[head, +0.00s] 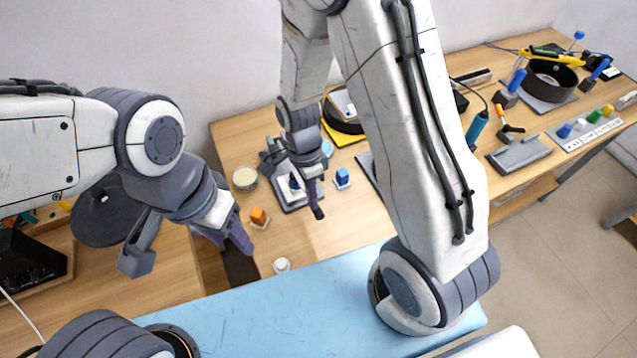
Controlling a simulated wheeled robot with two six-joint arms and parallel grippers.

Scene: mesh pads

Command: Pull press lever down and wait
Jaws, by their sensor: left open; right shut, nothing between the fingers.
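A small grey press (289,196) stands on the wooden table left of centre, with a blue part low at its front. My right gripper (317,212) points down right in front of it, shut with nothing between its fingers. The gripper and wrist cover much of the press, so I cannot make out its lever or tell whether they touch. My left gripper (190,252) is open and empty, nearer to me and to the left, its fingers spread wide and apart from the press.
Near the press are an orange block (259,217), a blue block (342,177), a round tin (245,179) and a white round piece (282,265). A black device (30,258) lies at left. The table between the blue block and the front edge is clear.

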